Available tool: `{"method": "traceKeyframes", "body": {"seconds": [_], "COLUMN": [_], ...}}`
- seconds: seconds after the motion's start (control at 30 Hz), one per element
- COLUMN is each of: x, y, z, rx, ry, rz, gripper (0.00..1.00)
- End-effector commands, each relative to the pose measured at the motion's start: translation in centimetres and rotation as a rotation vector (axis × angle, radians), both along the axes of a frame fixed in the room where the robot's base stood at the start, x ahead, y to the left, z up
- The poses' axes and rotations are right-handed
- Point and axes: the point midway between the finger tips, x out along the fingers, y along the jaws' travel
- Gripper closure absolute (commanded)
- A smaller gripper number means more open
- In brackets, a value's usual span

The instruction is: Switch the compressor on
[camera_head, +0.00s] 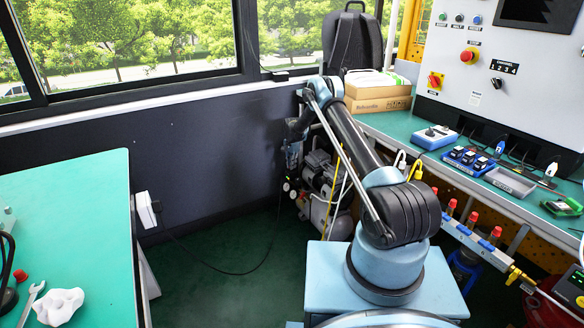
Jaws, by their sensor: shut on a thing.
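The compressor (318,172) stands on the green floor by the dark wall, below the right end of the window. It has a grey motor body, a pale tank and small round gauges or knobs on its left side. My arm reaches across to it, and my gripper (290,178) points down at its upper left side. The gripper is small and dark here. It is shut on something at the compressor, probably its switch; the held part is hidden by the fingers. The switch position cannot be read.
A green-topped table (75,215) with a wrench and a white cloth stands at left. A workbench (405,123) with boxes, devices and a control panel (495,75) runs along the right. A black cable (215,268) crosses the floor from a wall socket box (145,210).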

Motion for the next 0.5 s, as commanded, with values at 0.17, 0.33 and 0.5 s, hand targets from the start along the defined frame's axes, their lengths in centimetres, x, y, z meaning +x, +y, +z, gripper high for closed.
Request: {"method": "traceKeyframes", "body": {"seconds": [0.17,0.33,0.5], "x": [0.24,0.26,0.27], "y": [-0.02,-0.02,-0.03], "z": [0.07,0.08,0.08], "rx": [0.002,0.001,0.002], "ry": [-0.006,-0.006,-0.006], "rz": [-0.125,-0.212,-0.265], "gripper": [1.00,1.00,1.00]}}
